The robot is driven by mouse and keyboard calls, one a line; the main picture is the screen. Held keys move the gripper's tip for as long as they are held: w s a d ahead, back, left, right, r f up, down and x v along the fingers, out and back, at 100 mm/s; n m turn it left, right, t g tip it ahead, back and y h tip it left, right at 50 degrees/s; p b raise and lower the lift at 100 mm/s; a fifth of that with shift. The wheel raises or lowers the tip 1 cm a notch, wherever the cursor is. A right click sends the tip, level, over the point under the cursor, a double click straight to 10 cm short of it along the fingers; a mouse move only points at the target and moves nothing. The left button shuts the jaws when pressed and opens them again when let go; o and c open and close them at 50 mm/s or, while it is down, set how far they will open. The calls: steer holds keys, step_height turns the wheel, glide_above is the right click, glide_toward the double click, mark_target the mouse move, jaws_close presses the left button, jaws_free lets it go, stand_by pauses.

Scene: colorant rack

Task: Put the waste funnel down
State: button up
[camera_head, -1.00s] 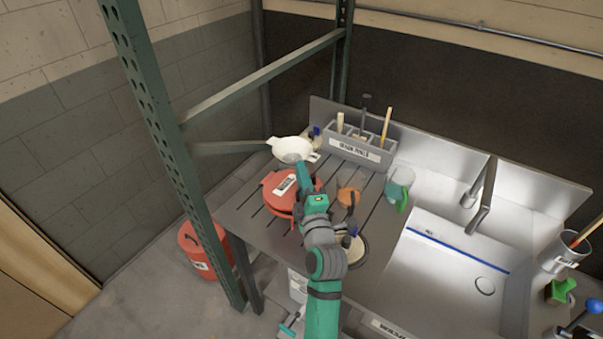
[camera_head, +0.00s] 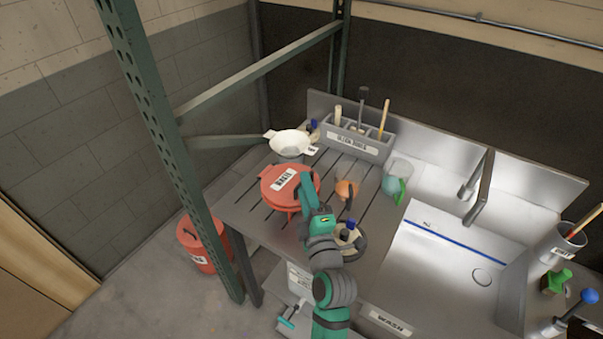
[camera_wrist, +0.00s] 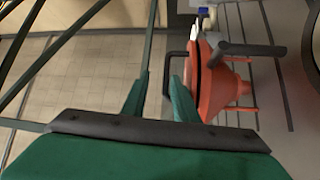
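The red waste funnel (camera_head: 290,183), with a white label on its top, stands on the slatted drainboard (camera_head: 247,208). In the wrist view the funnel (camera_wrist: 222,88) shows its cone, thin red legs and a black handle (camera_wrist: 168,72). My gripper (camera_head: 306,182) is at the funnel's right side in the head view. In the wrist view the two green fingers of my gripper (camera_wrist: 158,92) are apart, with the handle's end between or just beyond their tips. I cannot tell whether a finger touches it.
An orange item (camera_head: 346,189), a beaker (camera_head: 396,178) and a grey tool rack (camera_head: 358,143) stand close by. The sink (camera_head: 445,270) is right, a green rack post (camera_head: 165,150) left.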

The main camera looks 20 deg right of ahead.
steer(key=shift+s+a+f, duration=0.15)
steer(key=shift+s, duration=1.05)
steer(key=shift+s+a+f, duration=0.1)
steer(key=shift+s+a, duration=0.05)
steer(key=shift+s, duration=1)
steer(key=s+a+f+m, duration=0.1)
steer(key=f, duration=0.1)
steer(key=s+a+f+m, duration=0.1)
steer(key=f, duration=0.1)
steer(key=s+a+f+m+g, duration=0.1)
steer(key=s+f, duration=0.1)
steer(key=f, duration=0.1)
steer(key=shift+s+a+f+m, duration=0.1)
steer(key=shift+m, duration=0.2)
steer(key=s+a+f+m+g, duration=0.1)
steer(key=s+a+f+m, duration=0.3)
steer(key=s+a+f, duration=0.4)
steer(key=s+a+m+g+y, duration=0.1)
steer(key=s+a+m, duration=0.2)
steer(key=s, duration=0.7)
steer(key=s+a+f+m+y, duration=0.1)
steer(key=s+a+m, duration=0.3)
steer(key=s, duration=0.7)
steer(key=shift+s+a+f+g, duration=0.15)
steer(key=shift+s+a+g, duration=0.15)
steer(key=shift+g, duration=0.1)
steer(key=shift+d+m, duration=0.2)
steer(key=shift+m, duration=0.1)
